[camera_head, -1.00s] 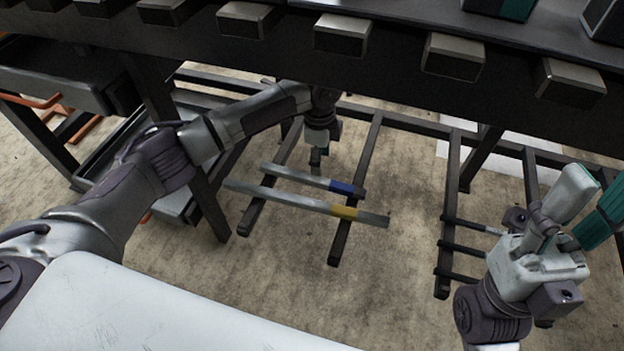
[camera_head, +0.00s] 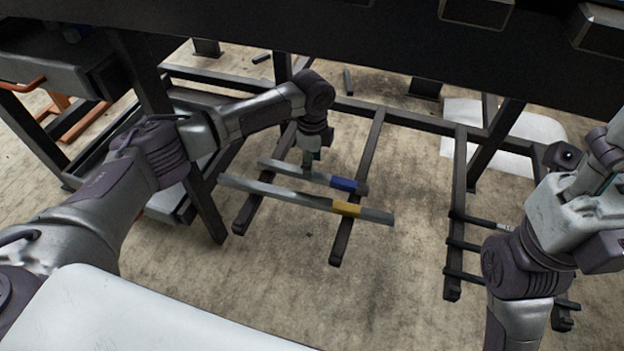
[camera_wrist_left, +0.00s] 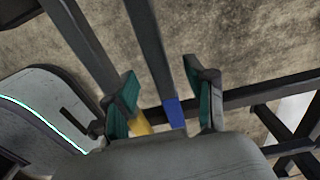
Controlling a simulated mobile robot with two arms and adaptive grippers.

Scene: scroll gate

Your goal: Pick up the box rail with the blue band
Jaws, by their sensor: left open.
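The box rail with the blue band (camera_head: 345,184) is a grey bar lying across two dark support bars under the rack. A longer grey rail with a yellow band (camera_head: 346,208) lies in front of it, roughly parallel. My left gripper (camera_head: 308,166) points down at the blue-banded rail, left of its band. In the left wrist view my left gripper (camera_wrist_left: 164,97) is open, and the blue-banded rail (camera_wrist_left: 172,111) runs between its two teal-padded fingers with gaps on both sides. The yellow-banded rail (camera_wrist_left: 140,123) passes partly behind the left-hand finger. My right gripper's fingers are outside the picture.
The dark rack beam (camera_head: 320,45) spans above the left arm. A rack leg (camera_head: 207,200) stands left of the rails. The concrete floor (camera_head: 290,265) in front of the rails is clear.

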